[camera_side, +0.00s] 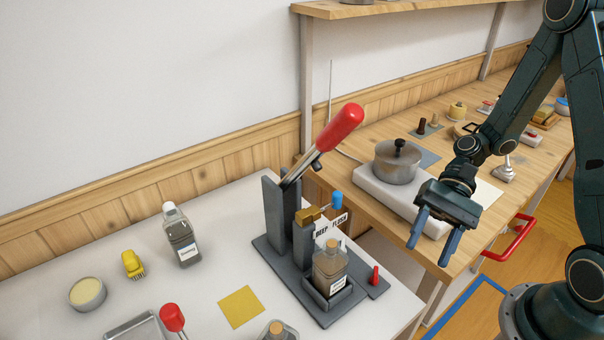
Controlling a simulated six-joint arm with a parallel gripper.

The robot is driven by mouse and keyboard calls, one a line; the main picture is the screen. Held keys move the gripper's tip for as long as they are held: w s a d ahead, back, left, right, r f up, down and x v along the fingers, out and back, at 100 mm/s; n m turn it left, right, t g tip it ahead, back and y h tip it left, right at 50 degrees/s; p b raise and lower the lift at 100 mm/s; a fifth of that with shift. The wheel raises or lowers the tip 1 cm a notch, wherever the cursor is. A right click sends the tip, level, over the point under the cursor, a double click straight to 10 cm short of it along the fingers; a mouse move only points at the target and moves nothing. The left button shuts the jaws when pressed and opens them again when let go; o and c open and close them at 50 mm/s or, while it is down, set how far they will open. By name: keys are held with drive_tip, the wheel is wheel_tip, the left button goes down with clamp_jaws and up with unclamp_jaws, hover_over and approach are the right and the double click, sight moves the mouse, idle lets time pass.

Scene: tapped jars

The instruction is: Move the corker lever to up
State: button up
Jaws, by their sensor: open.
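The corker (277,218) is a dark grey stand on the white table. Its lever (322,143) is a metal bar with a thick red grip (340,128), slanting up to the right from the top of the upright. A bottle with a cork (330,264) stands in the holder at the corker's front. My gripper (433,243) is open and empty, fingers pointing down, to the right of the corker and lower in the picture than the red grip. It is apart from the lever.
A pot (397,161) sits on a white hotplate (375,190) behind my gripper. A clear bottle (181,236), yellow brush (133,264), round tin (87,293) and yellow square (241,307) lie left of the corker. A red-knobbed lever (172,318) stands at the front. A shelf (400,8) overhangs the back.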

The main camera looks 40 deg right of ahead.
wheel_tip(320, 180, up, 2)
drive_tip(key=n+h, duration=0.3)
wheel_tip(320, 180, up, 32)
drive_tip(key=r+n+t+h, duration=0.1)
drive_tip(key=n+t+h, duration=0.5)
drive_tip(key=t+h, duration=0.2)
hover_over(339, 142)
drive_tip(key=s, duration=0.5)
drive_tip(key=shift+s+d+f, duration=0.15)
drive_tip(key=shift+d+f, duration=0.1)
drive_tip(key=shift+f, duration=0.2)
drive_tip(key=shift+x, duration=6.7)
drive_tip(key=shift+c, duration=0.2)
